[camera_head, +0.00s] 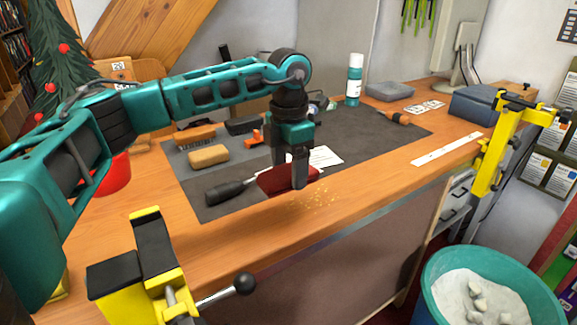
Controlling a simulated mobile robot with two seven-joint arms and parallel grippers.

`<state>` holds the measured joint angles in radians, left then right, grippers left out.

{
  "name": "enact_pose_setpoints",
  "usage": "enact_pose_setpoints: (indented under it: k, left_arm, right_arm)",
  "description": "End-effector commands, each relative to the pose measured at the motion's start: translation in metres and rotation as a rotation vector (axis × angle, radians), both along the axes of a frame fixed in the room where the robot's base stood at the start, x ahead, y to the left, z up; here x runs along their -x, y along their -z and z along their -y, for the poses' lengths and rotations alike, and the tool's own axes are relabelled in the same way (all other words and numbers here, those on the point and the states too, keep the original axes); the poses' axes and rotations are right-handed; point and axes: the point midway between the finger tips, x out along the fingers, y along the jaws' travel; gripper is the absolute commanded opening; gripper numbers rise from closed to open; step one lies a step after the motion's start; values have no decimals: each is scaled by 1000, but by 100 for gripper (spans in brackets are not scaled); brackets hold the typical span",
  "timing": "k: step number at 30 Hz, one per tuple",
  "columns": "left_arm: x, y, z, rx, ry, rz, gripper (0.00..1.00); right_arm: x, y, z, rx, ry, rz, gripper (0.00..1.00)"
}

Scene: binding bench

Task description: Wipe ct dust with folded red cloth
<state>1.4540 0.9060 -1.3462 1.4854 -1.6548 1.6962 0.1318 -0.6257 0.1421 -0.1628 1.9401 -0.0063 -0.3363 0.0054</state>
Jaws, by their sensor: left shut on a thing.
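My left gripper (294,176) points down over the front edge of the dark mat, shut on the folded red cloth (274,184). The cloth lies low near the bench top; I cannot tell whether it touches. The dust (318,195) is a scatter of small yellowish specks on the bare wood, just right of and in front of the cloth. My right gripper does not show.
The wooden bench (140,190) carries a dark mat (390,135) with a dark-handled tool (228,192), a tan block (208,155) and a white paper (325,157). A teal bottle (354,80) stands behind. Yellow clamps (495,150) grip the edge. A teal bin (490,270) stands front right.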

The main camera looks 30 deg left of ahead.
Motion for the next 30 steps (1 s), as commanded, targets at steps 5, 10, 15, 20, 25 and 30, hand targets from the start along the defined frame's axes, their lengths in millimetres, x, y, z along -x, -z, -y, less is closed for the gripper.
enact_pose_setpoints:
  k: [5,10,15,20,25,30]
  left_arm:
    - [0,0,0,0,1,0,47]
    - [0,7,0,-1,0,-2,47]
    - [1,20,0,-1,0,-3,47]
    - [2,34,1,0,0,-2,47]
    - [3,50,2,-1,0,-2,47]
    - [5,65,3,-1,1,-2,47]
  right_arm:
    - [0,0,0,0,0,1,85]
    - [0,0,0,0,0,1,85]
    - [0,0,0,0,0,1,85]
    - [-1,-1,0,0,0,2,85]
    - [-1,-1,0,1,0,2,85]
    - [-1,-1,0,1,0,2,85]
